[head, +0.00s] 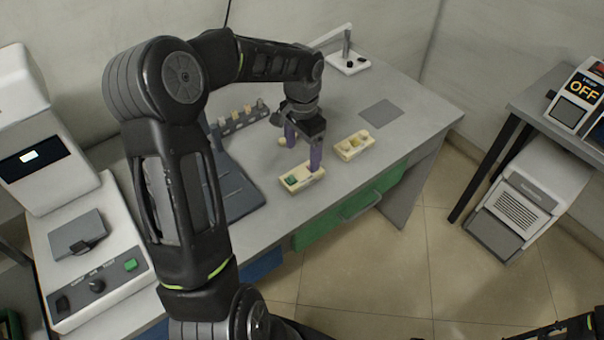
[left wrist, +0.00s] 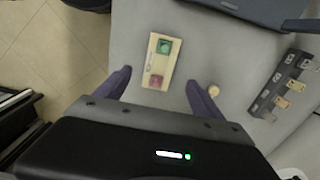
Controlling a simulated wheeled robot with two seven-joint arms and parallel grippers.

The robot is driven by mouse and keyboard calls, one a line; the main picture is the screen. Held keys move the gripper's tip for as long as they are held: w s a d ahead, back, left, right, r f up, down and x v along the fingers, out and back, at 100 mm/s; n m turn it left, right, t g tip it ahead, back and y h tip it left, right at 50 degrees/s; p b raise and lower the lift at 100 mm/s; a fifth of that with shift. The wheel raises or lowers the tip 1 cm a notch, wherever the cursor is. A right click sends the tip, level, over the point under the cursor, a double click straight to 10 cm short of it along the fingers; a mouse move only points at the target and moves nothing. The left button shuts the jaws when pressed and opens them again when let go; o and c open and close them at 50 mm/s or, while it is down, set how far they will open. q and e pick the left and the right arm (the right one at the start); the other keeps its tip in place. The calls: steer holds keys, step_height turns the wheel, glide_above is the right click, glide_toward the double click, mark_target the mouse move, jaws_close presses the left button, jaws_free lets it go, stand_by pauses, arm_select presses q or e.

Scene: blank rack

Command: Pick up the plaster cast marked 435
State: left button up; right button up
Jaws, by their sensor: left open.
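No number 435 is readable in either view, so I cannot tell which piece is the marked cast. Several small cream and tan pieces sit on a dark rack (head: 237,121), also seen in the left wrist view (left wrist: 283,88). A small round cream piece (left wrist: 214,90) lies on the table beside my left gripper's right finger. My left gripper (head: 303,149) is open, purple fingers pointing down above the table. Nothing is held. My right gripper is not seen.
A second cream tray (head: 343,154) lies to the right. A dark blue-grey board (head: 236,190) lies left of the gripper. A grey pad (head: 381,113) and a white stand (head: 348,64) are further back. Green drawer (head: 340,205) is below the table edge.

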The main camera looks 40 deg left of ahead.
mark_target(302, 174)
arm_select(q)
steer(key=shift+f, duration=1.25)
steer(key=shift+f, duration=0.1)
steer(key=shift+f+p, duration=0.3)
steer(key=shift+p, duration=0.1)
step_height(302, 174, down, 4)
steer(key=shift+f+p, duration=0.2)
steer(key=shift+p, duration=0.3)
steer(key=shift+c, duration=0.5)
steer(key=c, duration=1.5)
